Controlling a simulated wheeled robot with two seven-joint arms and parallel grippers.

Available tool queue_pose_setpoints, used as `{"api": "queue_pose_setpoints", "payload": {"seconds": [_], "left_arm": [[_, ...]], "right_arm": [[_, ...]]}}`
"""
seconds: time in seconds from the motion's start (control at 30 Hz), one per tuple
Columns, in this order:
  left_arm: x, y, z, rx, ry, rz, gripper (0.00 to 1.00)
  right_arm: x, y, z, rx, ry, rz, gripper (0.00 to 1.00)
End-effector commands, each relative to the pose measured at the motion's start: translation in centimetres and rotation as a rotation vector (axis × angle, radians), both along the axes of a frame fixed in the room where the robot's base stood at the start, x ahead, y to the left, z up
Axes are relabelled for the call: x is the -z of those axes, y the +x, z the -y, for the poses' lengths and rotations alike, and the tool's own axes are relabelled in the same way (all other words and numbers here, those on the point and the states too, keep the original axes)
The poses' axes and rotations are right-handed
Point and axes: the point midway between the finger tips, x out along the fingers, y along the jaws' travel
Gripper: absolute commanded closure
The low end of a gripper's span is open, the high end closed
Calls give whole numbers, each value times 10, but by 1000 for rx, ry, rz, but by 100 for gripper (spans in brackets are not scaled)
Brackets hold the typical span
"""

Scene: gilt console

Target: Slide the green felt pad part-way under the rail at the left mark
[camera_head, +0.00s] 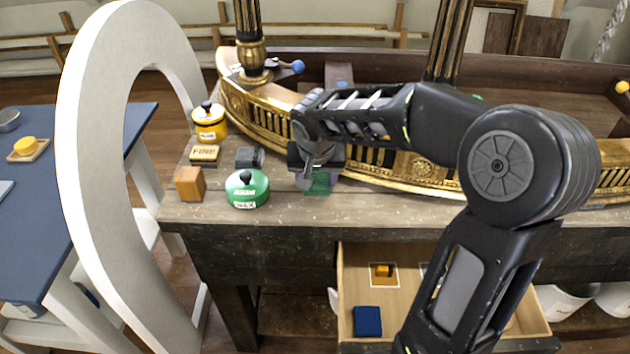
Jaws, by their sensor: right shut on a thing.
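The green felt pad (319,184) lies at the bench top, in front of the gilt console's carved rail (260,120). My right gripper (312,178) points down at the pad and is shut on it. The gripper and wrist cover part of the pad and the rail behind it, so I cannot tell whether the pad's far edge is under the rail. I cannot make out the left mark. My left gripper is not in view.
Left of the pad stand a green wax tin (247,189), a dark block (250,157), a wooden block (190,184), a "FINE" block (204,154) and a yellow tin (209,121). An open drawer (348,270) juts out below. A white arch (85,150) rises at left.

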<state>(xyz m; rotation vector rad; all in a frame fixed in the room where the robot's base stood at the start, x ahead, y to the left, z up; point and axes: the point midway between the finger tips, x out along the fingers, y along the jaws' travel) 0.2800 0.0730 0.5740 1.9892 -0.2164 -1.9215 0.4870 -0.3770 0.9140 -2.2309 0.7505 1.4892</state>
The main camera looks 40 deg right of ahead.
Motion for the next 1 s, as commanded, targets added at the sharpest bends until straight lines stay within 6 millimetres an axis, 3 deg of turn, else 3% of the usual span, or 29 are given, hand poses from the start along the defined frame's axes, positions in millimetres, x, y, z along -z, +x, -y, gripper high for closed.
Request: {"api": "queue_pose_setpoints", "payload": {"seconds": [0.5, 0.53, 0.83, 1.0], "left_arm": [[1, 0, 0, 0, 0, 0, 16], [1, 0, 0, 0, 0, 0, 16], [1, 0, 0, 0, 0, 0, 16], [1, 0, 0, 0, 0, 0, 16]], "right_arm": [[0, 3, 5, -1, 0, 0, 85], [0, 3, 5, -1, 0, 0, 45], [0, 2, 7, 2, -2, -1, 21], [0, 2, 8, 4, -4, -2, 21]]}}
